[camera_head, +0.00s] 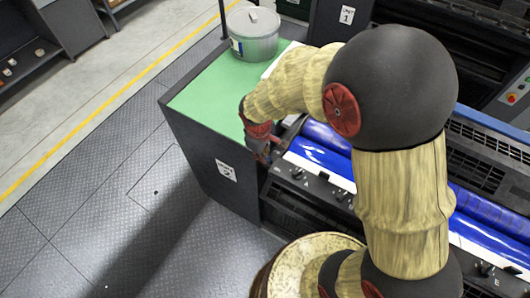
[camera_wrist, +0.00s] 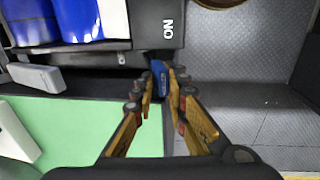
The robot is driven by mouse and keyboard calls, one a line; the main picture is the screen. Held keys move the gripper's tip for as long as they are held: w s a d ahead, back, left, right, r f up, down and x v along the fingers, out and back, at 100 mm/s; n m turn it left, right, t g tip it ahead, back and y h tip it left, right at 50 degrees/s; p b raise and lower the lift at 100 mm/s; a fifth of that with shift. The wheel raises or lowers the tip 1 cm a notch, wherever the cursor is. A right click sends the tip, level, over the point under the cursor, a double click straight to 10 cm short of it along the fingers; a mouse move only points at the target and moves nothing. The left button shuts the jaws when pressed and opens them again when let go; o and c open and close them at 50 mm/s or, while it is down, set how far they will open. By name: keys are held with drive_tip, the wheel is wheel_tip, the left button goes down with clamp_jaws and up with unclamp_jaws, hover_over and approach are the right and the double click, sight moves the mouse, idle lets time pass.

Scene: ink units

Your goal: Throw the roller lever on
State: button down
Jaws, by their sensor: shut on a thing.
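In the wrist view my gripper (camera_wrist: 164,92) has its two fingers close together around a blue piece (camera_wrist: 160,74), which looks like the roller lever's handle. This piece sits beside a dark housing marked "ON" (camera_wrist: 150,22). The lever's base and pivot are hidden. In the head view my gripper (camera_head: 264,152) is at the near left end of the ink unit, by the corner of the green-topped cabinet. The lever cannot be made out there. The unit's blue rollers (camera_head: 326,137) show in the head view, and their ends (camera_wrist: 84,18) in the wrist view.
A green cabinet top (camera_head: 205,92) lies left of the unit, with a grey lidded can (camera_head: 252,38) on it. A dark cabinet side with a white label (camera_head: 226,171) is below. The grey plate floor (camera_head: 95,215) at left is clear. My arm hides much of the unit.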

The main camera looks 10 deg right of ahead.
drive_tip(key=shift+s+f, duration=0.4)
drive_tip(key=shift+f, duration=0.05)
drive_tip(key=c, duration=1.9)
unclamp_jaws()
drive_tip(key=shift+a, duration=0.2)
drive_tip(key=shift+w+r, duration=0.1)
drive_tip(key=shift+w+r, duration=0.15)
drive_tip(key=shift+r, duration=0.05)
drive_tip(key=shift+r, duration=0.25)
drive_tip(key=r, duration=0.7)
drive_tip(key=s+a+r, duration=0.1)
drive_tip(key=r, duration=0.3)
drive_tip(key=shift+s+r, duration=0.1)
